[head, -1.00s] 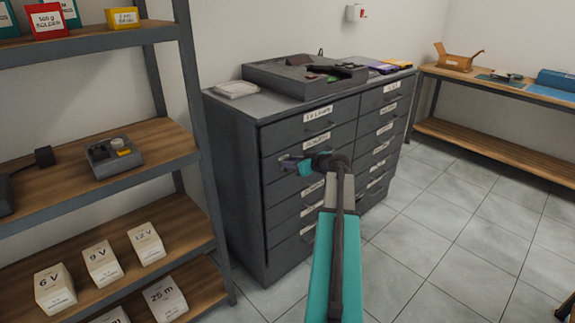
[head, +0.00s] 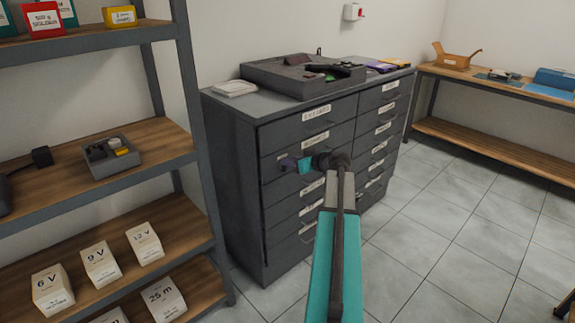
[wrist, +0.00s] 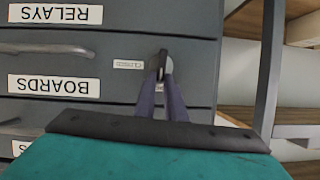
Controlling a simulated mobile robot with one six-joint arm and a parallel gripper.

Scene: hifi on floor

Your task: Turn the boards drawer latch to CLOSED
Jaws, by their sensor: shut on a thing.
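The grey boards drawer, labelled BOARDS (wrist: 54,86), shows upside down in the wrist view. Its latch (wrist: 168,66) is a small grey round disc with a dark lever, beside a small plate (wrist: 128,64) whose print is too small to read. My gripper (wrist: 162,84) has its two dark fingers shut on the latch lever. The fingertips hide part of the latch, and the lever stands roughly upright in this view. In the head view my gripper (head: 289,164) is at the left side of the cabinet front.
The grey drawer cabinet (head: 232,180) carries a dark tray (head: 275,75) on top. A shelf rack (head: 160,140) with boxes stands close on the left. A workbench (head: 480,145) stands at the back right. The tiled floor (head: 450,220) right of my arm is clear.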

